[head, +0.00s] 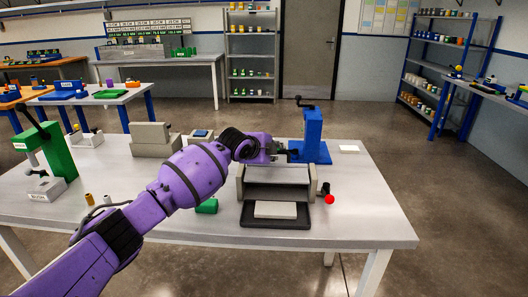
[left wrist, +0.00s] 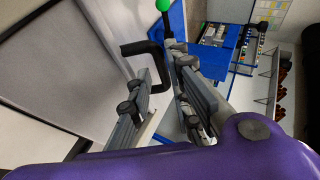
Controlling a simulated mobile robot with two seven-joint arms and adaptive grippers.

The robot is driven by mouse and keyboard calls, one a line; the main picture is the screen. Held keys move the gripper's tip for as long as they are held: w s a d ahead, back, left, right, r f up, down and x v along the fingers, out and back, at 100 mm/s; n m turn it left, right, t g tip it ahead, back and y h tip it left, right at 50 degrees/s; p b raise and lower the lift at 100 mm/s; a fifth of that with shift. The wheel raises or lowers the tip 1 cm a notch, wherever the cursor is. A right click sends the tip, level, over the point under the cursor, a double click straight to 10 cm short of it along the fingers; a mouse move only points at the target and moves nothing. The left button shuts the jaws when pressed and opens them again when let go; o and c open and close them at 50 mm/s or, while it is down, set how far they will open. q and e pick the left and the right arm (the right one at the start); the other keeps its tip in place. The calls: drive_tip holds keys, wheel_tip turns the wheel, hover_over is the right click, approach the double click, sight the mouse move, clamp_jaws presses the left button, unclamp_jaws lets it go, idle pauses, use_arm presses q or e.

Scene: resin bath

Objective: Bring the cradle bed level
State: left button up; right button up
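A grey cradle-like unit (head: 241,190) stands on the near right of the table; its pale top plate (head: 278,174) lies between two end walls. Whether that plate is level, I cannot tell. A red knob (head: 330,199) is at its right side. My left gripper (head: 284,152) is at its back edge, in front of a blue stand (head: 313,135) with a black crank on top. In the left wrist view my fingers (left wrist: 158,58) are apart, with a bent black handle (left wrist: 157,50) near the tips; contact is unclear. A green knob (left wrist: 164,5) shows beyond. My right gripper is out of view.
A dark tray (head: 262,224) with a pale slab (head: 275,210) lies in front of the unit. A green cylinder (head: 207,206), a grey block (head: 151,140) and a green press (head: 57,152) stand to the left. The table's right front corner is clear.

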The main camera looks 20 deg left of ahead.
use_arm(q)
drive_tip(key=v, duration=0.8)
drive_tip(key=shift+s+f, duration=0.1)
